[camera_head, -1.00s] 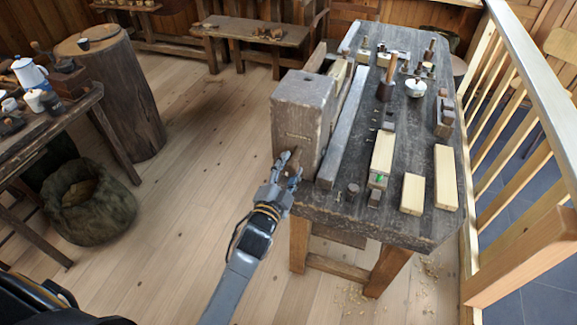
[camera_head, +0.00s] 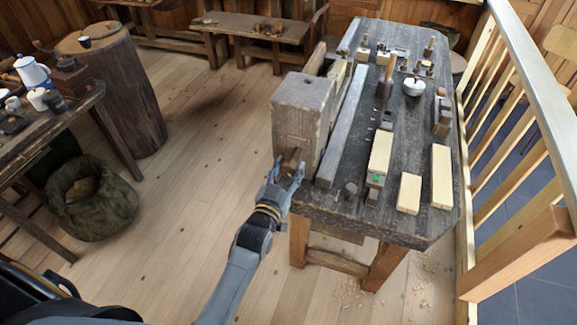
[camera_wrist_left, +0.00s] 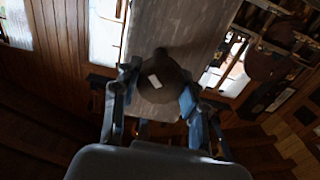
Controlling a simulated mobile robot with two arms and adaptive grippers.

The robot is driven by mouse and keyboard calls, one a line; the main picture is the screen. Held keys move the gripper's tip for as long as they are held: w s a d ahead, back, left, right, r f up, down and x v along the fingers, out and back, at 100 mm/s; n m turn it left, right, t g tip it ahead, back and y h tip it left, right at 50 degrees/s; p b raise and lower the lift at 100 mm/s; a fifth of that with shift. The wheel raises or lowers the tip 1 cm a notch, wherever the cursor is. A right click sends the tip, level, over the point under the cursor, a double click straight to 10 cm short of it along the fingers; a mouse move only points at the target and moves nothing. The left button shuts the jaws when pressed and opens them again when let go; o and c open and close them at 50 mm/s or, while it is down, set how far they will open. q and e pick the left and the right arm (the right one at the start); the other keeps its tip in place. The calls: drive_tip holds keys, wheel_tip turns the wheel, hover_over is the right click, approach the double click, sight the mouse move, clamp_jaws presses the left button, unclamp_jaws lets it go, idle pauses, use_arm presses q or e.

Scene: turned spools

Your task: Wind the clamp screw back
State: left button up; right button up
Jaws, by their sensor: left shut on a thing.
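The clamp is a big weathered wooden block (camera_head: 304,108) at the near left end of the workbench. The clamp screw (camera_head: 291,158) is a brown wooden end sticking out of the block's near face. My left gripper (camera_head: 287,176) is shut on that screw end, with its fingers on either side of it. In the left wrist view the screw's round dark end (camera_wrist_left: 160,84) shows a small pale mark. It sits between the blue-grey fingers (camera_wrist_left: 160,102) there, in front of the grey block. The fingers hide part of the screw. My right gripper is out of view.
The dark workbench (camera_head: 405,180) carries pale wood blocks (camera_head: 441,175), a mallet (camera_head: 385,78) and a white pot (camera_head: 414,87). A wooden railing (camera_head: 530,110) runs along the right. A sack (camera_head: 95,205) stands at left.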

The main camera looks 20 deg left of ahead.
use_arm(q)
drive_tip(key=n, duration=0.4)
drive_tip(key=shift+w+r+n+p, duration=0.15)
drive_tip(key=shift+r+n+p, duration=0.15)
drive_tip(key=shift+r+p, duration=0.1)
idle(0.4)
drive_tip(key=o, duration=1)
drive_tip(key=shift+f, duration=0.1)
drive_tip(key=shift+o, duration=0.7)
drive_tip(key=shift+w+f, duration=0.2)
drive_tip(key=shift+f, duration=0.05)
drive_tip(key=shift+s, duration=0.15)
drive_tip(key=s, duration=1.1)
drive_tip(key=shift+s+a, duration=0.2)
drive_tip(key=shift+s, duration=0.2)
